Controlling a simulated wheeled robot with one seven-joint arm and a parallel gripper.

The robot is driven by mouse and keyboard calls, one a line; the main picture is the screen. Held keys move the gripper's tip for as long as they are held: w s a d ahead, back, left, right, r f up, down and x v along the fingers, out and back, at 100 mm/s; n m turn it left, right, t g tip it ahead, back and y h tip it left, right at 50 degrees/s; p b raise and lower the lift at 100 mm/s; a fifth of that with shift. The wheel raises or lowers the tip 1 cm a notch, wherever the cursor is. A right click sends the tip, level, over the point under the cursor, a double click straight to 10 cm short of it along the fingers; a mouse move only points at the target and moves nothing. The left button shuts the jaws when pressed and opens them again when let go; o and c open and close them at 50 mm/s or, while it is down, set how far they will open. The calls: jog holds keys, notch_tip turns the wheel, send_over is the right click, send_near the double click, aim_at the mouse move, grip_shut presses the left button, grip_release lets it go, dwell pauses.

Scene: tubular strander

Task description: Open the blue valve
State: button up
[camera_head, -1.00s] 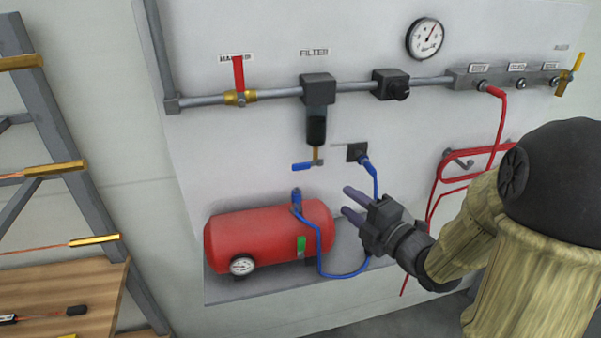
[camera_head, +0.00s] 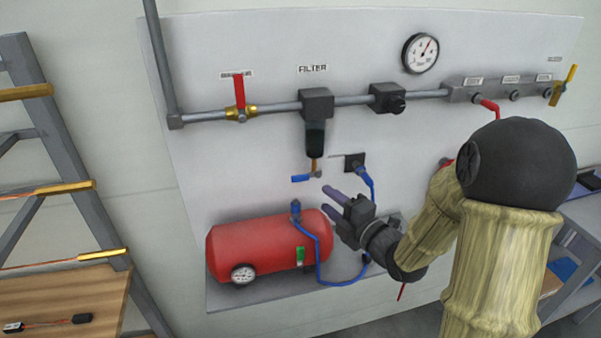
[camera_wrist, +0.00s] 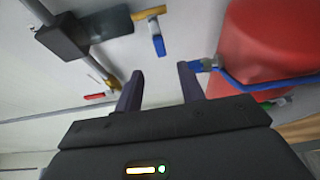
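The blue valve (camera_head: 302,178) is a small blue lever on a brass stem below the filter (camera_head: 316,138). Its lever lies roughly level and points left in the head view. In the wrist view the blue lever (camera_wrist: 158,45) shows beyond the gap between my fingertips, with clear space around it. My gripper (camera_head: 327,199) is open and empty, below and right of the valve, with its fingers pointing up and left. Both fingers also show apart in the wrist view (camera_wrist: 160,76). Nothing touches the lever.
A red tank (camera_head: 255,247) with a blue hose (camera_head: 328,262) sits just below my gripper. A black socket (camera_head: 355,162) with a blue plug is to the right. A red-handled valve (camera_head: 239,92) is on the pipe above.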

aim_at(301, 179)
jog(key=p+x, duration=0.3)
jog(key=x, duration=0.7)
jog(key=shift+w+a+r, duration=0.1)
jog(key=shift+w+a, duration=0.05)
jog(key=shift+a, duration=0.05)
jog(key=shift+w+a, duration=0.35)
jog(key=shift+w, duration=0.2)
grip_shut()
